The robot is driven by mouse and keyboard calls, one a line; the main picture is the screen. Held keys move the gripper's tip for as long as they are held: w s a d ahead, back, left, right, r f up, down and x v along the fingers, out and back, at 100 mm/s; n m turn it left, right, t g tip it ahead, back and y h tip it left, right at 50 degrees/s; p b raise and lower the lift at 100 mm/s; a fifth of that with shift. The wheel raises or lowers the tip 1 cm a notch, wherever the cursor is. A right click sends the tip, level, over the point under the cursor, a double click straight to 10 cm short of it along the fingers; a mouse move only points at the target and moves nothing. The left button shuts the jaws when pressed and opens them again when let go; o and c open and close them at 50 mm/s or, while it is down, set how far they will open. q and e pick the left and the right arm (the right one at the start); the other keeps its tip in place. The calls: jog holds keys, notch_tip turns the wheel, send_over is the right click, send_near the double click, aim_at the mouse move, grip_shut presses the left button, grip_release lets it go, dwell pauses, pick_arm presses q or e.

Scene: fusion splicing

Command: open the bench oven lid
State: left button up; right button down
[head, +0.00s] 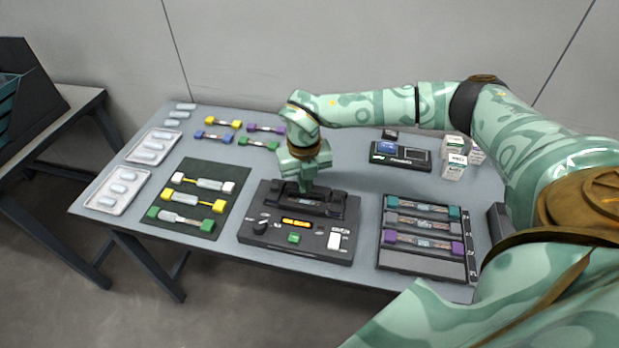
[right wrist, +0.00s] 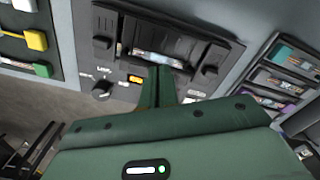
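The bench oven, which I take to be the dark unit (head: 262,228) at the middle front of the table, has a knob, an orange display, a green button and a white switch. Its raised black top part (head: 338,205) has a long recess; in the right wrist view this part (right wrist: 200,40) shows a labelled piece lying in the recess. My right gripper (head: 305,186) points down at this recess from above. In the right wrist view its fingers (right wrist: 161,72) look together, at the recess's front edge. I cannot tell whether they touch the unit. My left gripper is not in view.
A dark mat (head: 215,168) with several coloured holders lies left of the unit. A rack (head: 385,258) with teal, grey and purple holders is close on its right. A small device (head: 411,163) and white boxes (head: 455,165) stand behind. White trays (head: 105,208) lie at the left.

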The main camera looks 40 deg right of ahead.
jog(key=shift+w+d, duration=0.25)
jog(key=shift+d, duration=0.05)
jog(key=shift+a+r, duration=0.15)
jog(key=shift+r, duration=0.05)
jog(key=shift+w+d+r+p, duration=0.3)
jog(key=shift+d+r+p, duration=0.1)
jog(key=shift+r+p, duration=0.15)
notch_tip(320, 180, up, 8)
jog(key=w+d+p, duration=0.2)
jog(key=p, duration=0.3)
jog(key=shift+d, duration=0.15)
dwell(1.1)
